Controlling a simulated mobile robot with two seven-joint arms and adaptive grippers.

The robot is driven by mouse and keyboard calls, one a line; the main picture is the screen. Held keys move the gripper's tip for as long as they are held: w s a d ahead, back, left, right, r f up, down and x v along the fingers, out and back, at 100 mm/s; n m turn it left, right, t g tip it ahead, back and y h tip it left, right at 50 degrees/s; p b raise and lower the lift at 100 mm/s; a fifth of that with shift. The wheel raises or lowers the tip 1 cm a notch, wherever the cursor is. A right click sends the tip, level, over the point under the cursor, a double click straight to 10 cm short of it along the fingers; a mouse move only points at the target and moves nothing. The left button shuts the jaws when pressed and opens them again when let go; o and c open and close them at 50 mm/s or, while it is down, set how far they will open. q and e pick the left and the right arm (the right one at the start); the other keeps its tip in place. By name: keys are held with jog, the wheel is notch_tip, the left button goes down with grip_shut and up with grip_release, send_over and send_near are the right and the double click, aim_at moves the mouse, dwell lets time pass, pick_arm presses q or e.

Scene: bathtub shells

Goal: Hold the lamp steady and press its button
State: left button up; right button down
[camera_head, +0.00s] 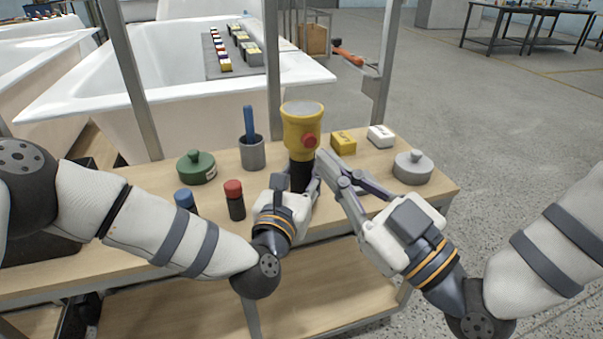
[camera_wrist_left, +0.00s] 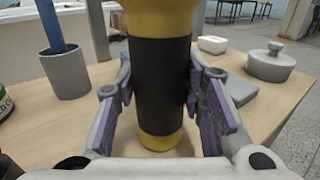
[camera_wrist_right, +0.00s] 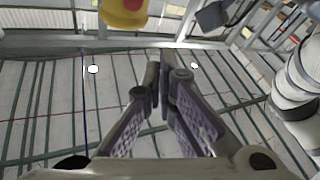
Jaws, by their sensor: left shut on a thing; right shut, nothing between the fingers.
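The lamp (camera_head: 302,129) stands upright on the wooden table, with a yellow head, a grey top, a black grip and a red button (camera_head: 309,140) on its near side. My left gripper (camera_head: 303,188) is shut on the lamp's black grip; the left wrist view shows the grip (camera_wrist_left: 160,85) between the purple-padded fingers. My right gripper (camera_head: 322,157) is shut and empty, its tips just below and right of the button; I cannot tell if they touch the lamp. In the right wrist view, the yellow head (camera_wrist_right: 122,14) and red button (camera_wrist_right: 132,4) show at the top, left of the fingertips.
A grey cup (camera_head: 252,154) with a blue stick and a green lidded pot (camera_head: 196,168) stand left of the lamp. Red-capped (camera_head: 235,200) and blue-capped (camera_head: 185,198) bottles are nearer. Yellow (camera_head: 343,143) and white (camera_head: 381,136) boxes and a grey lidded pot (camera_head: 413,168) are right.

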aim_at(309, 141)
jog(key=w+a+f+n+g+y, duration=0.1)
jog(key=w+n+g+y, duration=0.1)
jog(key=n, duration=1)
jog(key=w+f+n+g+y, duration=0.1)
jog(key=w+n+g, duration=0.3)
jog(key=n, duration=0.9)
jog(key=shift+a+f+g+y, duration=0.3)
jog(key=shift+a+f+y, duration=0.1)
jog(key=shift+y, duration=0.1)
jog(key=shift+w, duration=0.1)
